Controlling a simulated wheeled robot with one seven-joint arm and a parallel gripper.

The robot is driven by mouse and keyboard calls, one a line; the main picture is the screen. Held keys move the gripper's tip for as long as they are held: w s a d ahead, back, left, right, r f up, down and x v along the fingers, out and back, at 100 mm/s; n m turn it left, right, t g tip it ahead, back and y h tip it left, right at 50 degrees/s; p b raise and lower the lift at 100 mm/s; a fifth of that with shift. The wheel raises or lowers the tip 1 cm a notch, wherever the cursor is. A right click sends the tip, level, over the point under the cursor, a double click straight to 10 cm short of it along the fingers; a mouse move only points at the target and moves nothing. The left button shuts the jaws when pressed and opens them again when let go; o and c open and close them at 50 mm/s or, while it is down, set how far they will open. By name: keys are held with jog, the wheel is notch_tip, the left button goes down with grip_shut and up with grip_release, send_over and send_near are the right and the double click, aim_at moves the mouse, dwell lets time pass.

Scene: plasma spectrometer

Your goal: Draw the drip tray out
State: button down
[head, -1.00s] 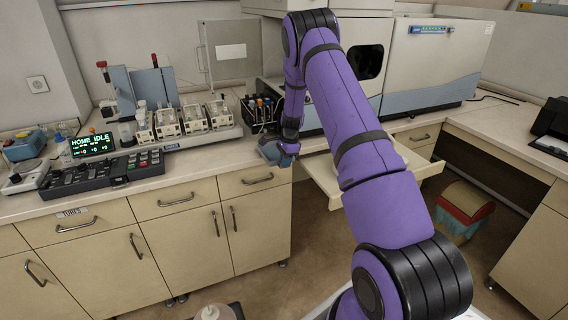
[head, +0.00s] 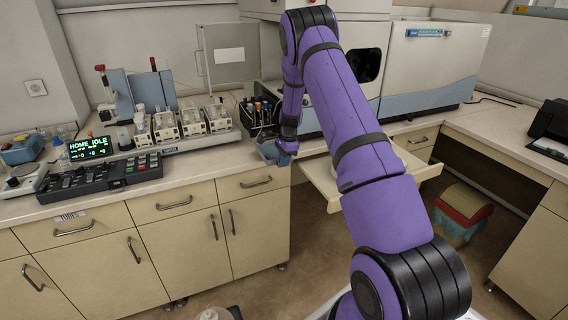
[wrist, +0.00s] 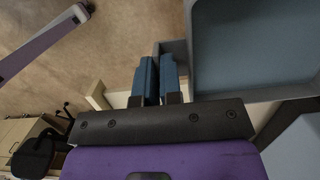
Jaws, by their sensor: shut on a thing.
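The drip tray (wrist: 255,45) is a shallow blue-grey tray with a raised rim, filling the upper right of the wrist view. My gripper (wrist: 158,72) has blue fingers close together at the tray's near left corner, shut on a part of its edge. The exact grip is partly hidden by the fingers. In the head view, my gripper (head: 286,149) is low at the counter's front edge, beside a small blue-grey patch that seems to be the tray (head: 268,152). My purple arm hides much of that area.
A pale pull-out board (head: 320,185) juts from the counter just right of my gripper. A large white and blue instrument (head: 425,65) stands behind. A rack of dark bottles (head: 262,112) is close by.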

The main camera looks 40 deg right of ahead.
jog(key=shift+r, duration=1)
